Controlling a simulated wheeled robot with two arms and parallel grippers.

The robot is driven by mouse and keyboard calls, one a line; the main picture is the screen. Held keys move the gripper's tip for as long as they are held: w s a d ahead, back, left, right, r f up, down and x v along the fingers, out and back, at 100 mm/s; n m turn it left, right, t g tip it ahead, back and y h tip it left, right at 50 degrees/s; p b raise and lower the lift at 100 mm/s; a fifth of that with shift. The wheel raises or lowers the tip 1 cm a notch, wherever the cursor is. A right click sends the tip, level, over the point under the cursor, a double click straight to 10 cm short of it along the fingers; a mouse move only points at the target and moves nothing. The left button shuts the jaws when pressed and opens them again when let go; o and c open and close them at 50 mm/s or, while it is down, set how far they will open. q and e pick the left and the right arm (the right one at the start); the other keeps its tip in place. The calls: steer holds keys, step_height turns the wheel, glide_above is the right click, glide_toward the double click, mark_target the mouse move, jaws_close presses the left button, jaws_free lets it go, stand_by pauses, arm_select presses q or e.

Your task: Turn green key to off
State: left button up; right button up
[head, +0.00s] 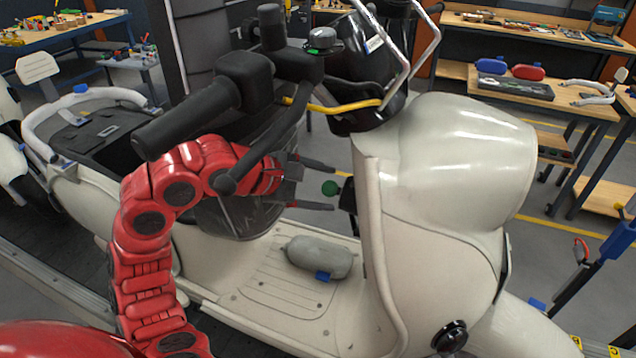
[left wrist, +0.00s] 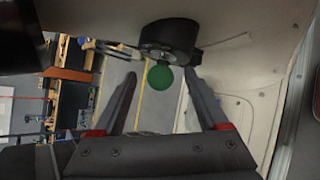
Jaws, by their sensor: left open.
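The green key (head: 330,187) has a round head and sticks out of a black ignition switch (head: 348,194) on the inner side of the scooter's cream front shield (head: 374,230). My left gripper (head: 318,186) reaches in from the left below the handlebar, open and empty. Its two fingers point at the switch. In the left wrist view the green key (left wrist: 160,77) shows between the fingertips, with the black switch (left wrist: 168,38) above it. I cannot tell whether either finger touches the key. My right gripper is not in view.
The black handlebar grip (head: 190,118) and a brake lever pass close above my left arm. A grey cylinder (head: 318,256) lies on the scooter's footboard (head: 260,305). Workbenches with tools (head: 540,85) stand in the background. Open space lies above the footboard.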

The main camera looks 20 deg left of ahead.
arm_select(q)
steer(key=shift+c, duration=0.3)
jaws_close()
steer(key=c, duration=0.6)
jaws_free()
jaws_close()
steer(key=shift+s+d+b, duration=0.1)
steer(key=shift+d+b, duration=0.1)
steer(key=shift+b, duration=0.4)
